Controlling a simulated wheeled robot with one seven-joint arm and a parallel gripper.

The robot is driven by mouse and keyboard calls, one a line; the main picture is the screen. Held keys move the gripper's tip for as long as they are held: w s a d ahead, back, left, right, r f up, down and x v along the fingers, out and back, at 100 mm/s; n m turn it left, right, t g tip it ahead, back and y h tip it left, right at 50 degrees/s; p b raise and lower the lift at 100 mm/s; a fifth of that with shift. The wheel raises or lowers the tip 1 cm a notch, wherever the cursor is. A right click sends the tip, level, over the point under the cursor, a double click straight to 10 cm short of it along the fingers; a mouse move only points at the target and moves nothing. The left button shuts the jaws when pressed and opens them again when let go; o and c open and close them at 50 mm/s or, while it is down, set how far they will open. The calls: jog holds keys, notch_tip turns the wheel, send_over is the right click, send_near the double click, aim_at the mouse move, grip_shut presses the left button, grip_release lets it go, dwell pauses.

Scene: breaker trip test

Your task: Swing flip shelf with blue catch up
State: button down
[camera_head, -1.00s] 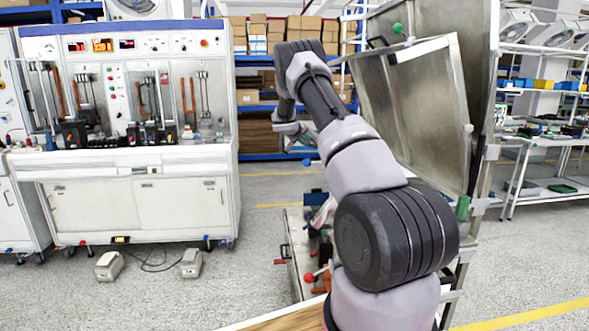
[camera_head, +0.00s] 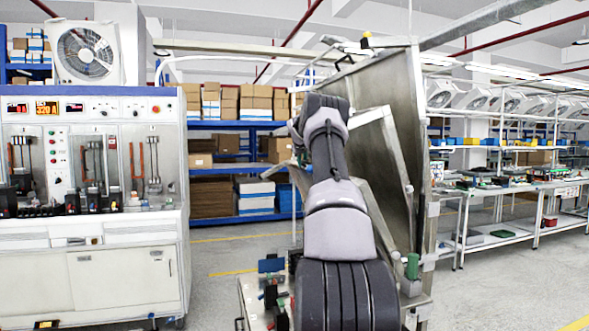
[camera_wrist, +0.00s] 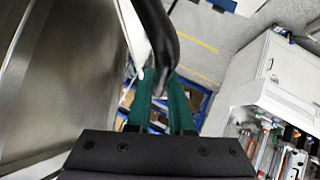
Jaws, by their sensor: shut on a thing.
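Grey metal shelf panels stand steeply tilted on a frame to the right of my arm in the head view. The large panel (camera_head: 402,130) is behind, and a smaller panel (camera_head: 376,150) leans in front of it. In the wrist view, a metal panel (camera_wrist: 65,70) fills the left side. My gripper (camera_wrist: 163,88) has green fingers closed around a dark curved handle (camera_wrist: 158,30) beside that panel. The head view hides the gripper behind my arm. A green catch (camera_head: 412,265) shows low on the frame. I cannot make out a blue catch for certain.
A low bench with small blue and red parts (camera_head: 270,266) stands below my arm. A test cabinet (camera_head: 85,200) is at the left, blue racks with boxes (camera_head: 235,125) behind, and workbenches (camera_head: 520,185) at the right. Open floor lies between the cabinet and the frame.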

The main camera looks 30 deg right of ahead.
jog(key=shift+s+d+r, duration=0.15)
jog(key=shift+d+r, duration=0.2)
jog(key=shift+d, duration=0.25)
jog(key=c, duration=0.8)
grip_release()
jog(key=shift+d, duration=0.2)
jog(key=shift+a, duration=0.1)
jog(key=shift+a+f, duration=0.2)
jog(key=shift+a+r, duration=0.1)
jog(key=v, duration=1)
jog(key=shift+s+a, duration=0.15)
jog(key=shift+s, duration=0.05)
jog(key=shift+r, duration=0.1)
